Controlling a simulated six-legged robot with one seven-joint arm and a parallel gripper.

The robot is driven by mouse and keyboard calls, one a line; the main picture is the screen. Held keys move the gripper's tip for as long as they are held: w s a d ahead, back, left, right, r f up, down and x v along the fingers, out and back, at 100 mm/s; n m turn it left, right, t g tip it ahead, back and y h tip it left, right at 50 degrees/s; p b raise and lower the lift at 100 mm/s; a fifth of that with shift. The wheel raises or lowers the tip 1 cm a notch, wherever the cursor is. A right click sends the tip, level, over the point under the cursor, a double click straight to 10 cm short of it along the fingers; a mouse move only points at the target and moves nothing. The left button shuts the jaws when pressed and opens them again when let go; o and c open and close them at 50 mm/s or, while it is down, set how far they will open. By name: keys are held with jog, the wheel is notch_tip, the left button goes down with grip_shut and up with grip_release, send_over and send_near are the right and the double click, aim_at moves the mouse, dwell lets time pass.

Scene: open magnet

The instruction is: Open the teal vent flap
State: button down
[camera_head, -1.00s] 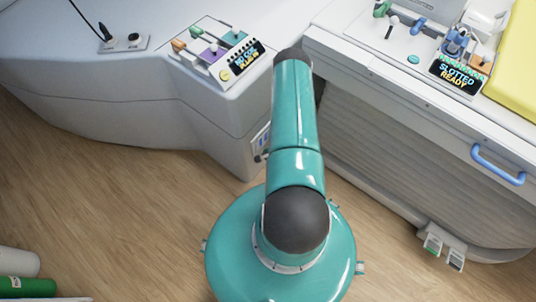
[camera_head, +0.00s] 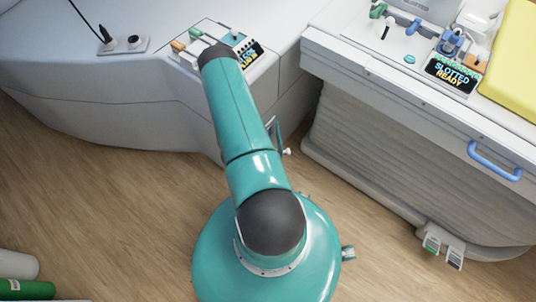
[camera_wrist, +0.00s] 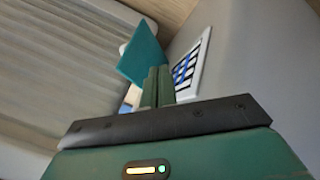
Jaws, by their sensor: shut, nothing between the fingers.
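The teal vent flap (camera_wrist: 144,54) shows in the wrist view, standing out at an angle from the vent (camera_wrist: 187,66), a white frame with dark and blue slats. The flap (camera_head: 277,133) shows edge-on in the head view, beside my arm, with a small white knob (camera_head: 287,151) at its outer end. My gripper (camera_wrist: 158,70) is shut and empty. Its fingertips overlap the gap between flap and vent in the wrist view; I cannot tell whether they touch the flap. In the head view my arm hides the vent and my gripper.
A control panel (camera_head: 183,57) with levers sits on the white housing above the vent. At right is a bench with a blue handle (camera_head: 494,160) and a display (camera_head: 451,74). White and green cylinders (camera_head: 25,289) lie at the lower left. Wood floor (camera_head: 110,210) is open at left.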

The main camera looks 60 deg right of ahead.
jog(key=s+d+f, duration=0.5)
jog(key=d+f, duration=0.2)
jog(key=d, duration=0.1)
jog(key=shift+f, duration=0.35)
jog(key=shift+d, duration=0.1)
jog(key=shift+s+d, duration=0.1)
jog(key=shift+s, duration=0.1)
